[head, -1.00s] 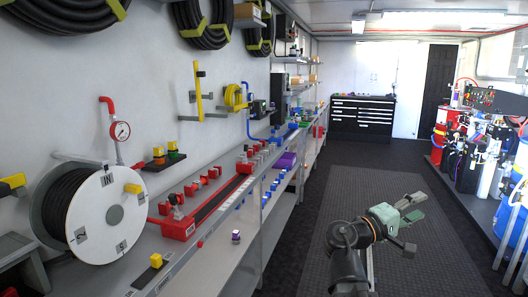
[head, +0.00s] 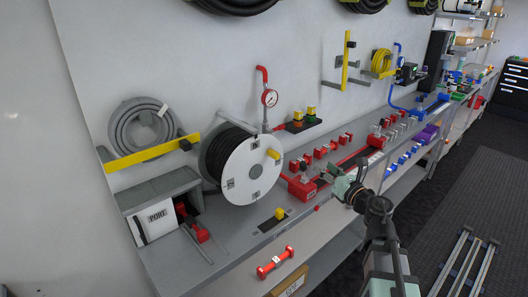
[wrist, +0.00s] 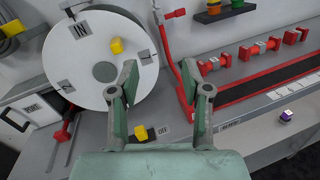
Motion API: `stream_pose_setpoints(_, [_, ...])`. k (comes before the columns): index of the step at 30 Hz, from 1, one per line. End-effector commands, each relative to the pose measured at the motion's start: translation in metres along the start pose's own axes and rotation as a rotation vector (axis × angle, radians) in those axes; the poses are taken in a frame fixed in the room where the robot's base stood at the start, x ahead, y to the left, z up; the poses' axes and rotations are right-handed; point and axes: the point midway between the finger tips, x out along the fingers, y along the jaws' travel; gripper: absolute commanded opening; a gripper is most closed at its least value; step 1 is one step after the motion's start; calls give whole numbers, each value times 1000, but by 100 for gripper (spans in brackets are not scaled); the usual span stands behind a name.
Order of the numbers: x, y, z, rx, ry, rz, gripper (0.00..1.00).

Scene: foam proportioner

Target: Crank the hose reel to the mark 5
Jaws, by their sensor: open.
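The hose reel (head: 246,176) stands on the bench, its dark hose wound behind a white disc. A yellow crank knob (head: 273,153) sticks out near the disc's upper right. Plates on the rim show IN at the top and what look like 1 and 2; I cannot make out a 5. My gripper (wrist: 159,76) is open and empty, its left finger overlapping the disc's lower right edge in this view. In the head view my gripper (head: 341,179) is right of the reel.
A yellow switch block (head: 280,213) by an OFF label sits on the bench's front edge. A red pipe with a gauge (head: 269,97) rises behind the reel. Red fittings (head: 321,152) line the bench to the right. A red bar (head: 276,262) lies on the lower shelf.

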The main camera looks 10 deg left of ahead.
Motion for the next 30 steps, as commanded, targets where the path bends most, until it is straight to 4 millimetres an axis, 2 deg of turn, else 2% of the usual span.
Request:
stream_pose_setpoints(3, [-3, 30, -11, -99, 42, 143, 48])
stream_pose_setpoints(6, [-6, 46, -16, -160, 57, 218, 48])
stream_pose_setpoints(10, [-4, 50, -17, -205, 57, 241, 48])
stream_pose_setpoints(14, [8, 53, -16, -209, 56, 241, 48])
stream_pose_setpoints(20, [40, 59, -18, -206, 57, 240, 48])
stream_pose_setpoints(30, [107, 75, -23, -205, 57, 239, 48])
